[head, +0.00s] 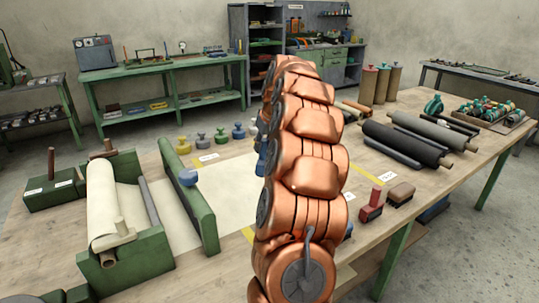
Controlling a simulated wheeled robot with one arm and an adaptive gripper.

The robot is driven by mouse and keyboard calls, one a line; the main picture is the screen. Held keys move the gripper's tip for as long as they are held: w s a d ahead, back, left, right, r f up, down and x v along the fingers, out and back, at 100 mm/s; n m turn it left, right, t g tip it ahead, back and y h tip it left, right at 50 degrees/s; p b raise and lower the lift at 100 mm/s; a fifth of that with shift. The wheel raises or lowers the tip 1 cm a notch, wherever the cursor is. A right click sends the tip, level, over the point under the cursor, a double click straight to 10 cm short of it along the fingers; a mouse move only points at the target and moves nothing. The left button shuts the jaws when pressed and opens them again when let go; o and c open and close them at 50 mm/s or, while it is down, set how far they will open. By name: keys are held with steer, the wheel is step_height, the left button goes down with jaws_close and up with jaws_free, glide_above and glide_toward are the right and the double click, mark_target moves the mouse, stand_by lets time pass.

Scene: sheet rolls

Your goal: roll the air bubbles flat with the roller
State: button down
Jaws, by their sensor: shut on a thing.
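A pale flat sheet (228,200) lies on the wooden table, between the green bar and my copper arm. No bubbles can be made out on it at this size. My arm stands in front of the sheet's right side and hides much of it. My gripper is hidden behind the arm, so what it holds does not show. Small blue and grey parts (260,160) peek out at the arm's left edge; I cannot tell what they are. I cannot make out the roller.
A green stand (150,262) holds a cream roll (103,205) at left. A long green bar (190,195) borders the sheet, with a blue knob at it. Several colored knobbed pieces stand behind. Dark rolls (403,143), a red block (371,206) and a brown block (401,194) lie right.

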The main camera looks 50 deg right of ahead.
steer(key=w+a, duration=0.2)
steer(key=a, duration=0.6)
steer(key=shift+s+d+f, duration=0.65)
steer(key=shift+d+f, duration=0.75)
steer(key=shift+f, duration=3.25)
steer(key=w+a+r+p, duration=0.1)
steer(key=a+r, duration=0.2)
steer(key=r, duration=0.5)
steer(key=shift+a+r, duration=0.15)
steer(key=shift+a, duration=0.15)
